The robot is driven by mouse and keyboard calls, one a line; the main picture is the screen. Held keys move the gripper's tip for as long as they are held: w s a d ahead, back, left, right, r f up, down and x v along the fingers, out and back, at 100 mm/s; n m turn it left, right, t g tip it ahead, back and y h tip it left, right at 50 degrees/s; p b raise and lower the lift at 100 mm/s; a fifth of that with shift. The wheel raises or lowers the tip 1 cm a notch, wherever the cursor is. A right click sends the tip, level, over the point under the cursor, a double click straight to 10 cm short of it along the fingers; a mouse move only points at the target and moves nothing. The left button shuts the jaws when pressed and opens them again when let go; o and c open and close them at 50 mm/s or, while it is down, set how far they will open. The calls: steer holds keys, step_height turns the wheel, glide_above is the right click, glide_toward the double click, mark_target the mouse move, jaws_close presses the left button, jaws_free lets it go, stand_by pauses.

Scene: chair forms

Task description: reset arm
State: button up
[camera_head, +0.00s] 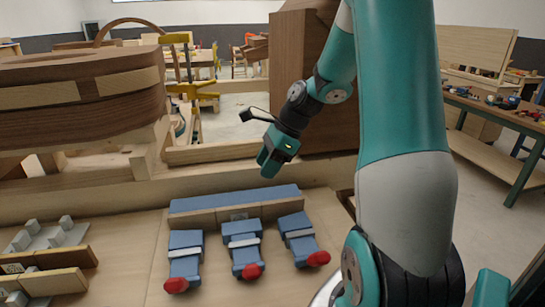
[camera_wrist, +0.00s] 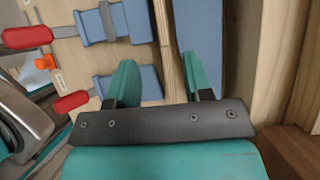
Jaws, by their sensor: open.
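My gripper (camera_head: 268,164) hangs from my teal and grey arm, above and behind the row of blue tools in the head view. In the wrist view my gripper (camera_wrist: 160,80) shows two teal fingers spread apart, with nothing held between them. Below it lie three blue blocks with red ends: a left one (camera_head: 184,258), a middle one (camera_head: 243,247) and a right one (camera_head: 299,238). Two blue blocks with red ends also show in the wrist view, an upper one (camera_wrist: 130,22) and a lower one (camera_wrist: 150,84).
A long blue bar (camera_head: 235,199) lies behind the blocks on the wooden bench (camera_head: 130,225). A large curved wooden form (camera_head: 80,95) stands at left, with a yellow clamp (camera_head: 192,88) beside it. A brown wooden panel (camera_head: 287,70) rises behind my arm. Wooden holders (camera_head: 50,282) sit front left.

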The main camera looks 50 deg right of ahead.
steer(key=shift+v, duration=1.5)
steer(key=s+a+r+n+g, duration=0.1)
steer(key=s+a+r+n, duration=0.15)
steer(key=a+n, duration=0.7)
steer(key=s+a+r+n+g, duration=0.1)
steer(key=s+a+n, duration=0.2)
steer(key=a+n, duration=0.65)
steer(key=s+a+n+g+b, duration=0.1)
steer(key=s+a+n, duration=1)
steer(key=n, duration=0.2)
steer(key=shift+s+h, duration=0.35)
steer(key=shift+h, duration=0.05)
